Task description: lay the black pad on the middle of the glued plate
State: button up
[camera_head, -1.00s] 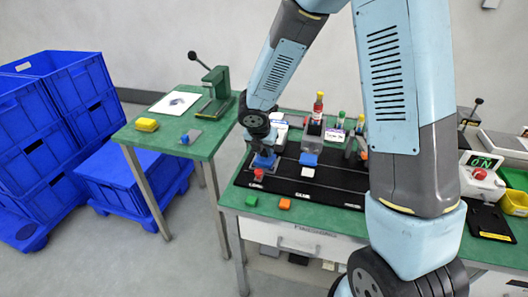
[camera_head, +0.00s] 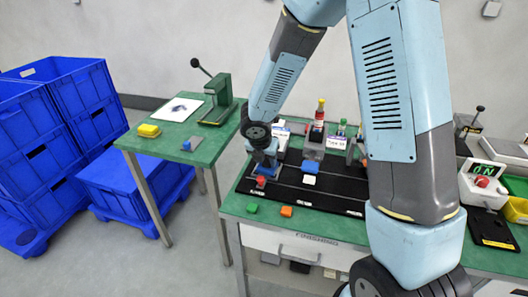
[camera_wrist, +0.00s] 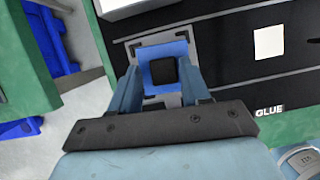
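The black pad (camera_wrist: 163,70) shows as a dark square on or just above the middle of a blue plate (camera_wrist: 150,52) in the wrist view; contact between them cannot be told. The plate sits inside a grey bracketed spot at the left end of the black mat. My gripper (camera_wrist: 163,82) reaches down there, its two blue fingers apart, one on each side of the pad. Narrow gaps seem to show between fingers and pad. In the head view my gripper (camera_head: 264,160) is low over the mat's left end, hiding the pad.
The black mat (camera_head: 338,190) lies on the green bench. A white square (camera_head: 309,180) lies at the GLUE spot to the right. Green (camera_head: 252,208) and orange (camera_head: 286,211) blocks lie in front. A red piece (camera_head: 261,181) is close beside my gripper. Blue crates (camera_head: 75,100) stand left.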

jog(key=v, duration=1.2)
jog(key=s+d+r+m, duration=0.4)
jog(key=d+r+m, duration=0.2)
jog(key=d+m, duration=0.15)
jog(key=s+d+r+m, duration=0.4)
jog(key=d+r+m, duration=0.3)
jog(key=m, duration=0.1)
jog(key=s+d+r+m+y, duration=0.1)
jog(key=s+d+r+m, duration=0.2)
jog(key=s+m, duration=0.3)
jog(key=s+d+r+m+t, duration=0.1)
jog(key=s+d+r+m, duration=0.2)
jog(key=s+m, duration=0.4)
jog(key=m, duration=0.2)
jog(key=shift+s+m+y, duration=0.15)
jog(key=shift+m+y, duration=0.2)
jog(key=shift+y, duration=0.05)
